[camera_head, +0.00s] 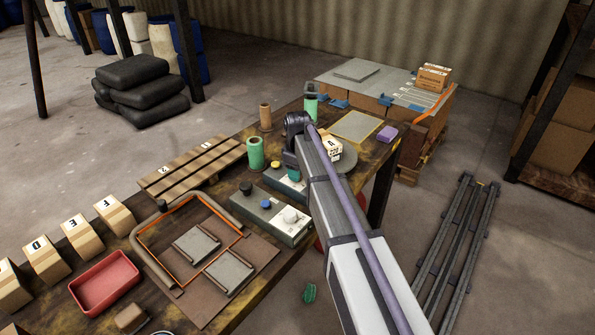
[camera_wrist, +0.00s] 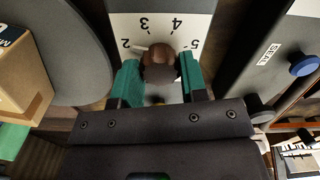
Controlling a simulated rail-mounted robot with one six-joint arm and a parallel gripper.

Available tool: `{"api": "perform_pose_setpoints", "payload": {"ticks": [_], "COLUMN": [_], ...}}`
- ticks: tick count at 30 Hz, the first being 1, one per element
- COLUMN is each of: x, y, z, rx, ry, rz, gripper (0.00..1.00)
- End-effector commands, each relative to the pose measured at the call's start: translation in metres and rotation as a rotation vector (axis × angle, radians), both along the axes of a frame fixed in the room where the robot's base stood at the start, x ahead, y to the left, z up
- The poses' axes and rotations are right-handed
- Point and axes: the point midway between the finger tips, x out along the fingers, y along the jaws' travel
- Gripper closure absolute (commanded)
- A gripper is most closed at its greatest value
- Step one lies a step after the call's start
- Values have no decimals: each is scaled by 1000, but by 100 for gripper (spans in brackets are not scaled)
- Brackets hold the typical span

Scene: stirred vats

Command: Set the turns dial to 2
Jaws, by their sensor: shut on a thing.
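The turns dial (camera_wrist: 158,63) is a round brown knob on a white scale plate (camera_wrist: 152,22), seen in the wrist view. The numbers 2, 3, 4 and 5 show upside down around it. A short pale mark at the knob's upper left seems to lie towards the 2, but the exact setting is hard to read. My gripper (camera_wrist: 159,72) has its green fingers on both sides of the knob and is shut on it. In the head view my arm hides the dial and most of the gripper.
A grey box (camera_wrist: 263,50) marked SEAL with a blue button (camera_wrist: 303,65) stands to the right. A grey disc (camera_wrist: 78,45) and a carton (camera_wrist: 18,78) are to the left. Green cylinders (camera_head: 255,153) and a red tray (camera_head: 105,282) stand on the bench.

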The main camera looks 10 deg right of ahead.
Motion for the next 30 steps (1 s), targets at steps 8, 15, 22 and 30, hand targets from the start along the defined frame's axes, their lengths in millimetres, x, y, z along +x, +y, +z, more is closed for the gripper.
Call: {"api": "perform_pose_setpoints", "payload": {"ticks": [8, 15, 22, 30], "x": [-1, -1, 0, 0], "y": [0, 0, 0, 0], "z": [0, 0, 0, 2], "rx": [0, 0, 0, 0], "ry": [1, 1, 1, 0], "rz": [15, 15, 14, 14], "gripper": [84, 58, 36, 35]}}
